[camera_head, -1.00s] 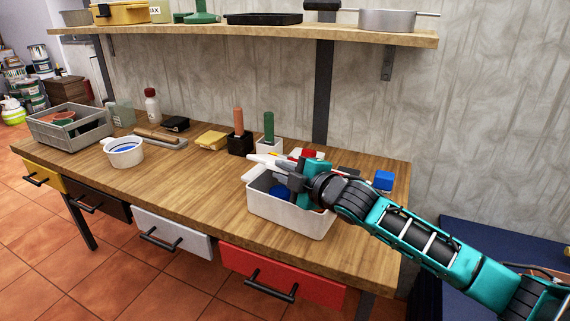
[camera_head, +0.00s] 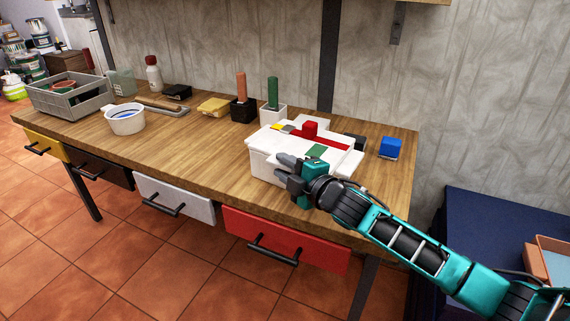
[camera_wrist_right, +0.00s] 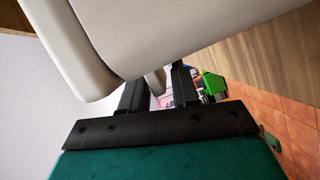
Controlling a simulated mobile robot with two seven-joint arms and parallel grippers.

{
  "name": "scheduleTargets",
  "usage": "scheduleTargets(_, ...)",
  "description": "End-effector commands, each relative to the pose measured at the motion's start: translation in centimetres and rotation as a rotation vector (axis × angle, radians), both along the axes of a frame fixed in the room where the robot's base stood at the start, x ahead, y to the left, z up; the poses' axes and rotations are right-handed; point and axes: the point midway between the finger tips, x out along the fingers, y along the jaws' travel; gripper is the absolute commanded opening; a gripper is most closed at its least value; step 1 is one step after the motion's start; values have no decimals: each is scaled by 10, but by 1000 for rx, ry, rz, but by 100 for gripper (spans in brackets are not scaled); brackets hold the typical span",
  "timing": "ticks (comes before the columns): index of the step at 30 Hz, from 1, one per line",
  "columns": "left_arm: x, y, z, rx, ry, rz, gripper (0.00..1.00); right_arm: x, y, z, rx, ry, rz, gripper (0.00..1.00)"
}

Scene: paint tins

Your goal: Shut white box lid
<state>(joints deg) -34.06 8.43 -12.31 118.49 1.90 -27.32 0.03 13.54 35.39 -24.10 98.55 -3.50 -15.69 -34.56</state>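The white box (camera_head: 262,166) stands near the right front of the wooden workbench. I cannot tell whether the lid sits fully flush. My right gripper (camera_head: 284,168) is at the box's front right, close to the lid's front edge. Its two fingers look apart. The right wrist view shows a gap between the fingers (camera_wrist_right: 158,92), with a pale piece behind it and a large white surface (camera_wrist_right: 150,30) close above. My left gripper is not in view.
A blue block (camera_head: 390,148) lies right of the box. Behind stand a white holder (camera_head: 272,115) with a green handle and a black holder (camera_head: 242,112). A white tub (camera_head: 125,121) and grey crate (camera_head: 70,98) stand at left. Bench left of the box is clear.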

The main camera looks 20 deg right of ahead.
Motion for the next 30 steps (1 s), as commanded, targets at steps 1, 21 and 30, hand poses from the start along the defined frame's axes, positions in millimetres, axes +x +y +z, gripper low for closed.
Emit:
scheduleTargets(1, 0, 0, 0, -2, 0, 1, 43, 0, -1, -3, -2, 8, -3, 32)
scheduleTargets(21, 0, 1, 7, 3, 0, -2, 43, -38, -10, 4, -4, 1, 1, 38)
scheduleTargets(30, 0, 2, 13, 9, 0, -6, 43, -86, -22, 8, -3, 5, -1, 38)
